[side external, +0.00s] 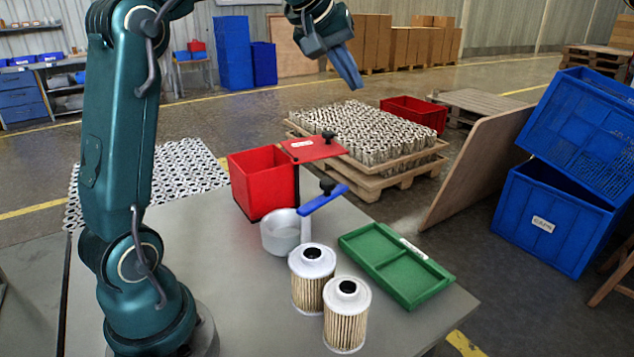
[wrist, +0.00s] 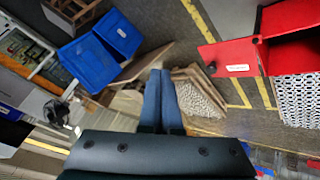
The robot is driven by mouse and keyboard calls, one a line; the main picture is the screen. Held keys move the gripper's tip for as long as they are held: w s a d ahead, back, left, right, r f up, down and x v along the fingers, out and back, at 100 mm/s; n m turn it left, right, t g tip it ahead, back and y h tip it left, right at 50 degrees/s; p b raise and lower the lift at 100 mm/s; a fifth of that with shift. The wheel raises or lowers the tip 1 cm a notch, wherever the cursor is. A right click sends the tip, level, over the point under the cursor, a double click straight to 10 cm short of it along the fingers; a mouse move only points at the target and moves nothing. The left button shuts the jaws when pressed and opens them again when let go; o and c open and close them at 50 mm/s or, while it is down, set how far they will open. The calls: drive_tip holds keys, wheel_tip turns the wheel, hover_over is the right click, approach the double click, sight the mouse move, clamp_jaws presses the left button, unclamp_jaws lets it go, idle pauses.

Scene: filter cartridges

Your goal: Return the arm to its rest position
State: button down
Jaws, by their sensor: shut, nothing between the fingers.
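My gripper (side external: 348,70) is raised high above and behind the table in the side external view, well clear of everything on it. Its two blue fingers are together with nothing between them. In the wrist view the gripper (wrist: 161,95) also shows with its fingers side by side. Two pleated filter cartridges (side external: 312,278) (side external: 346,316) stand upright at the front of the grey table (side external: 235,300).
A red bin with a raised lid (side external: 265,180), a grey round cup with a blue lever (side external: 283,232) and an empty green tray (side external: 395,262) are on the table. Blue crates (side external: 548,220) stand at right. Space around the gripper is free.

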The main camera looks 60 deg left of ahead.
drive_tip(key=s+d+f+m+h, duration=0.25)
drive_tip(key=s+d+m, duration=0.25)
drive_tip(key=s+d, duration=0.75)
drive_tip(key=s+d+f+m+g, duration=0.1)
drive_tip(key=s+f+m, duration=0.3)
drive_tip(key=s+f, duration=0.6)
drive_tip(key=shift+s+f+g+y, duration=0.15)
drive_tip(key=shift+f+g+y, duration=0.3)
drive_tip(key=shift+f+g, duration=0.4)
